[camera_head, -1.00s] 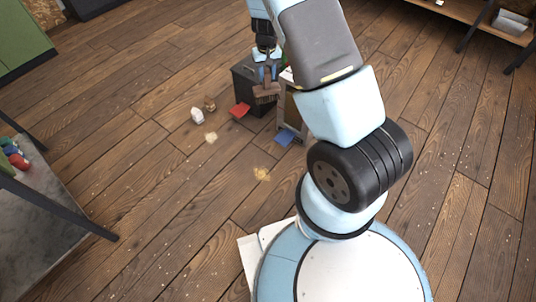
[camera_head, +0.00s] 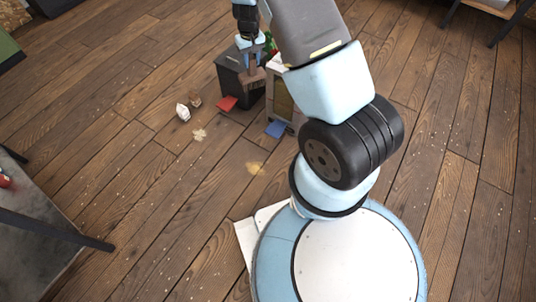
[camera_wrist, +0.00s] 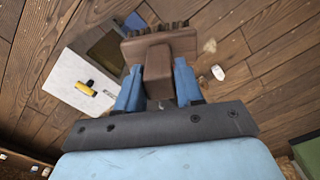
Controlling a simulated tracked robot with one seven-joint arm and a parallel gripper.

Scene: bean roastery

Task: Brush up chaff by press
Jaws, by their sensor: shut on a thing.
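My gripper (camera_head: 250,62) is shut on a brown wooden brush (camera_head: 253,77) and holds it in front of a dark box, above the floor. In the wrist view, the blue fingers of my gripper (camera_wrist: 158,88) close on the brush's handle; its head and dark bristles (camera_wrist: 158,32) point away. Two pale tan chaff patches lie on the floor, one farther off (camera_head: 199,134) and one nearer my base (camera_head: 255,168). A pale patch (camera_wrist: 210,46) also shows in the wrist view. I cannot tell which thing is the press.
The dark box (camera_head: 229,82) and a pale cabinet (camera_head: 280,92) stand side by side. A red flat piece (camera_head: 227,103) and a blue one (camera_head: 276,128) lie before them. A white lump (camera_head: 182,112) and small brown thing (camera_head: 195,101) are left.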

